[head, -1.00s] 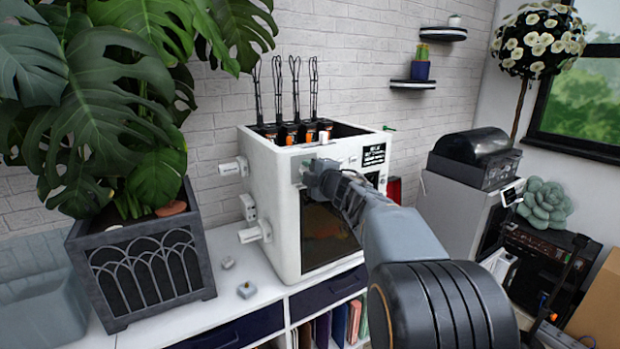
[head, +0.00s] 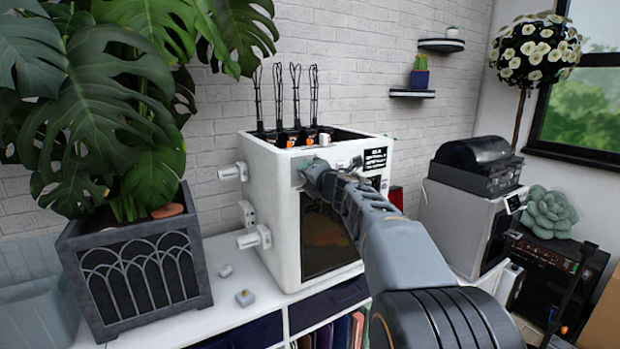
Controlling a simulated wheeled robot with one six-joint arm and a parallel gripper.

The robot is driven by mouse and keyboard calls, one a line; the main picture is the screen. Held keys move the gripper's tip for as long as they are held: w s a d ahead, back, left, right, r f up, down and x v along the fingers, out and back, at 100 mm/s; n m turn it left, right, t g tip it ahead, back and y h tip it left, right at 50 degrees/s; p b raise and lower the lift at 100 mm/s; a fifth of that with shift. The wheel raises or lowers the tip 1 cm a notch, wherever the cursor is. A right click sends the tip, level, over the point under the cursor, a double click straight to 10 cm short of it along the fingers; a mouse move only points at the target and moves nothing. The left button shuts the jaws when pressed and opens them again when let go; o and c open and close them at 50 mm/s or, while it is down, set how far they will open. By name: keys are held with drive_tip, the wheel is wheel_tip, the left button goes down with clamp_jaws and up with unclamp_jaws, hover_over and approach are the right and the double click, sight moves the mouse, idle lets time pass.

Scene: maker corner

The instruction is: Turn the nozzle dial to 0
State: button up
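The white box-shaped machine (head: 272,190) stands on the white cabinet, its front face turned to the right with a dark window (head: 325,240) and a small black display (head: 375,158) at the upper right. My gripper (head: 309,172) is at the upper left of that front face, at or very near the surface. The nozzle dial cannot be made out; my gripper and wrist cover that part of the panel. The fingers are too small and hidden to tell whether they are open, shut or touching a dial. The dial's setting cannot be read.
A large plant in a dark grey planter (head: 190,262) stands left of the machine. Several spools and wire holders top the machine. A second white machine (head: 458,215) stands at right.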

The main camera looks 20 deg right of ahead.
drive_tip(key=shift+n, duration=0.3)
drive_tip(key=o, duration=0.9)
drive_tip(key=s, duration=0.9)
drive_tip(key=s+d, duration=0.1)
drive_tip(key=s, duration=0.3)
drive_tip(key=shift+s+d+r, duration=0.1)
drive_tip(key=shift+s+r, duration=0.2)
drive_tip(key=shift+s, duration=0.05)
